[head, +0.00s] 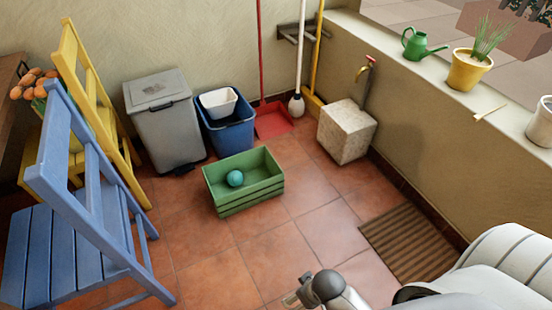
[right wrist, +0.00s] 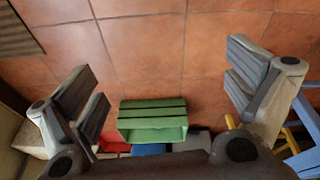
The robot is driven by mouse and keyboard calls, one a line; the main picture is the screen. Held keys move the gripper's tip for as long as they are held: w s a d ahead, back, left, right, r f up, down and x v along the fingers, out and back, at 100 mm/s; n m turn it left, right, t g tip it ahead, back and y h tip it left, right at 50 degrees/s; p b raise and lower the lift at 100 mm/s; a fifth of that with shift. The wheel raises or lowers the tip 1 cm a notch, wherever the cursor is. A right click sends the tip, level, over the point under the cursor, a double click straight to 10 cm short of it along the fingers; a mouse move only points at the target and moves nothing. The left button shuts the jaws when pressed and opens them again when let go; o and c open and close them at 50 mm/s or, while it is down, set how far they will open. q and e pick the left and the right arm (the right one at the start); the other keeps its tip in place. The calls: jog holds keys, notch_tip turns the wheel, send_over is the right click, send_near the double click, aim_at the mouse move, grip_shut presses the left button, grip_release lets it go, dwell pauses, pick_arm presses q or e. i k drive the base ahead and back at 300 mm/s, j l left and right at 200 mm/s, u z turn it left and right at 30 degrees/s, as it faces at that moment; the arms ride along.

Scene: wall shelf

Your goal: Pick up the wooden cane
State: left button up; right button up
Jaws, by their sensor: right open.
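I cannot make out a wooden cane in either view. Several long-handled tools lean at the back wall in the head view: a red pole (head: 260,50), a white mop (head: 299,70) and a yellow pole (head: 318,50). My right gripper (right wrist: 168,92) is open, with its two fingers wide apart and nothing between them. In the head view only part of this gripper (head: 294,298) shows at the bottom edge, above the tiled floor. My left gripper is not in view.
A green crate (head: 251,202) holding a teal ball (head: 235,178) stands mid-floor. Behind are a grey bin (head: 165,125), blue bin (head: 228,138) and stone block (head: 346,132). A blue chair (head: 95,190) stands left. A brown mat (head: 410,238) lies right; tiles between are clear.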

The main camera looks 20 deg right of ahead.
aim_at(476, 118)
jog(key=z, duration=0.7)
jog(key=i+l+z, duration=0.15)
jog(key=l+z, duration=0.25)
jog(key=i+l+z, duration=0.15)
jog(key=z, duration=0.3)
jog(key=i+l+z, duration=0.2)
jog(key=z, duration=0.2)
jog(key=i+l, duration=0.4)
jog(key=i, duration=0.1)
